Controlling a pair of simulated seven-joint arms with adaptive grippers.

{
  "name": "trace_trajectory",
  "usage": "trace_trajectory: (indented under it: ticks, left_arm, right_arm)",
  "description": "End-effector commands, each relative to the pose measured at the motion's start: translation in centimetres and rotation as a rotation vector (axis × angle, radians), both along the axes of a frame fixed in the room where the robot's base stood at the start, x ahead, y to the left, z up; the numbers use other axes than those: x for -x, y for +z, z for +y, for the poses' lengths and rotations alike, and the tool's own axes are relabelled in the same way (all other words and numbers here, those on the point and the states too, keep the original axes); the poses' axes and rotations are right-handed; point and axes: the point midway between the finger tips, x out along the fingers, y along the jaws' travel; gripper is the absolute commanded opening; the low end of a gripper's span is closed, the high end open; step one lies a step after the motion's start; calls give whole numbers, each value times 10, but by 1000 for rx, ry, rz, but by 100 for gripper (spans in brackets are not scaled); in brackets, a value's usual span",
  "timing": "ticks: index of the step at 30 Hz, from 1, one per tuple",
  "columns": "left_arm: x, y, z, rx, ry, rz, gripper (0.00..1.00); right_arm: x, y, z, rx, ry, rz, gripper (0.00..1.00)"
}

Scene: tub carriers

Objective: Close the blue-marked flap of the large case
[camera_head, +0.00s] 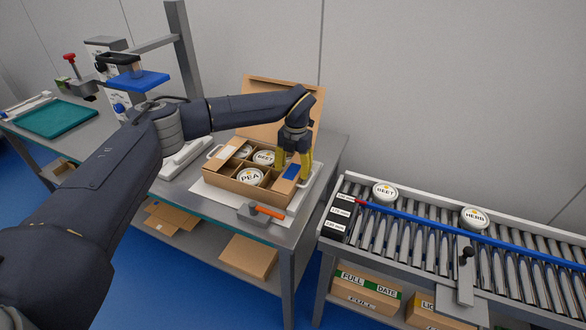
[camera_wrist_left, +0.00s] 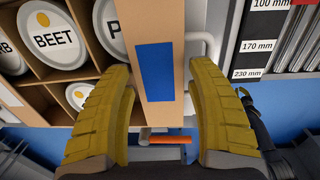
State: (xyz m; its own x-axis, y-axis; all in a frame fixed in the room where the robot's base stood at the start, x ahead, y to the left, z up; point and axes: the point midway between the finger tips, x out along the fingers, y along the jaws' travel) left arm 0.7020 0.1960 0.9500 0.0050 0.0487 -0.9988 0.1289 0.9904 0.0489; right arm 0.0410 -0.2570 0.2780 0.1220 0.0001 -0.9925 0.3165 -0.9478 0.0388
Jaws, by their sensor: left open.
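The large case (camera_head: 236,188) is an open cardboard box with dividers, holding several white tubs labelled PEA and BEET. Its blue-marked flap (camera_head: 285,183) is at the right end; in the left wrist view the flap (camera_wrist_left: 155,112) with its blue patch runs between the fingers. My left gripper (camera_head: 294,163) is open above that end, one yellow finger on each side of the flap in the left wrist view (camera_wrist_left: 163,110). I cannot tell whether either finger touches it. The tall back flap (camera_head: 265,97) stands upright, partly hidden by my arm. My right gripper is not in view.
A tool with an orange handle (camera_head: 270,212) lies in front of the case. A roller conveyor (camera_head: 410,238) with two tubs, BEET (camera_head: 385,192) and HERB (camera_head: 474,217), stands to the right. A post and blue-topped device (camera_head: 138,80) stand at the left.

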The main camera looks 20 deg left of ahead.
Motion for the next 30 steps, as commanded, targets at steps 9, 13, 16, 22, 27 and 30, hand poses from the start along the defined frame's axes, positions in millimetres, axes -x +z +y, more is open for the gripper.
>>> trace_trajectory:
  ticks: [9, 13, 16, 22, 27, 30]
  left_arm:
    - [0, 1, 0, 0, 1, -1, 76]
    - [-1, 3, 0, 0, 1, -2, 76]
    - [-1, 10, 0, 1, 1, -4, 76]
    - [-1, 41, -2, 1, 0, -5, 76]
    - [-1, 71, -3, 0, 0, -4, 76]
    - [-1, 86, -4, 0, 1, -5, 76]
  right_arm:
    - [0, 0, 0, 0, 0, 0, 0]
    - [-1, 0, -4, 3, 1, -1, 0]
    - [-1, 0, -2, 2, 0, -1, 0]
    - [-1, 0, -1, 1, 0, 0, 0]
    - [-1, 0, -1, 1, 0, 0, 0]
    - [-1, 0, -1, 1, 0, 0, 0]
